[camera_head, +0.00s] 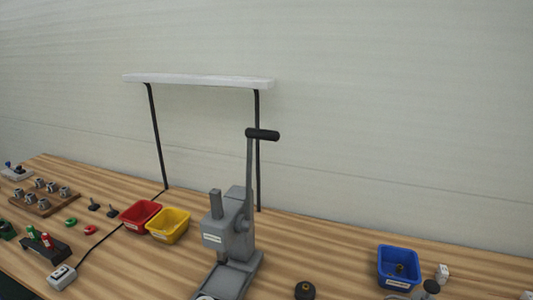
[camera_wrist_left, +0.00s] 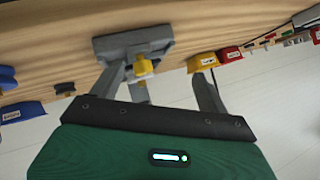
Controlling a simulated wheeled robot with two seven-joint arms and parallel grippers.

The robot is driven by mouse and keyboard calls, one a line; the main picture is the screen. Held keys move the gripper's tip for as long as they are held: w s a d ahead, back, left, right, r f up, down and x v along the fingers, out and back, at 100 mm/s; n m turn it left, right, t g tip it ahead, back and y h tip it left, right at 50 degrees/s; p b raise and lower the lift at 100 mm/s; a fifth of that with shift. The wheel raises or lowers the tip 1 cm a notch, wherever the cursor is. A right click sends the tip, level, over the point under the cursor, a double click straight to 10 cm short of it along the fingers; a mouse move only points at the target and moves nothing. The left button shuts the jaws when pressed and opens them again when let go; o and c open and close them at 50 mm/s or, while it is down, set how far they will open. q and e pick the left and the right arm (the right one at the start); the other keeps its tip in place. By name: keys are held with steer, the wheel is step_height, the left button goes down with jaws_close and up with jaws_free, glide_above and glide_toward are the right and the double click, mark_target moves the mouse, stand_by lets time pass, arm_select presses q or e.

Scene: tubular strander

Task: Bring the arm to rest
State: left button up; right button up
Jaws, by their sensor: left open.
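My left gripper (camera_wrist_left: 158,80) shows in the left wrist view, its green body at the bottom and two grey fingers spread apart. I see nothing held between the fingers. Beyond them is the grey lever press (camera_wrist_left: 133,43), partly hidden by one finger. A small yellow part (camera_wrist_left: 143,66) shows near the press; I cannot tell what it is. In the head view the lever press (camera_head: 228,230) stands upright on the bench, its black-handled lever raised. Neither gripper shows in the head view.
The wooden bench (camera_head: 340,250) carries a red bin (camera_head: 140,214), a yellow bin (camera_head: 168,225) and a blue bin (camera_head: 398,267). A black round part (camera_head: 305,290) lies near the front edge. A lamp frame (camera_head: 198,80) rises behind. Small parts crowd the left.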

arm_select(q)
steer(key=s+f+n+g+h, duration=0.1)
steer(key=s+f+n+g, duration=0.1)
steer(key=s+f+g, duration=0.35)
steer(key=s+f+n+g, duration=0.1)
steer(key=s+f+g, duration=0.1)
steer(key=s, duration=0.7)
step_height(320, 180, down, 31)
steer(key=s+g, duration=0.1)
steer(key=s, duration=0.1)
steer(key=s+a+f, duration=0.2)
steer(key=s+f, duration=0.7)
steer(key=s+a+f+g, duration=0.1)
steer(key=s+a+f, duration=0.1)
steer(key=s+f, duration=0.7)
steer(key=shift+s+f, duration=0.2)
steer(key=shift+f, duration=0.5)
steer(key=shift+c, duration=0.3)
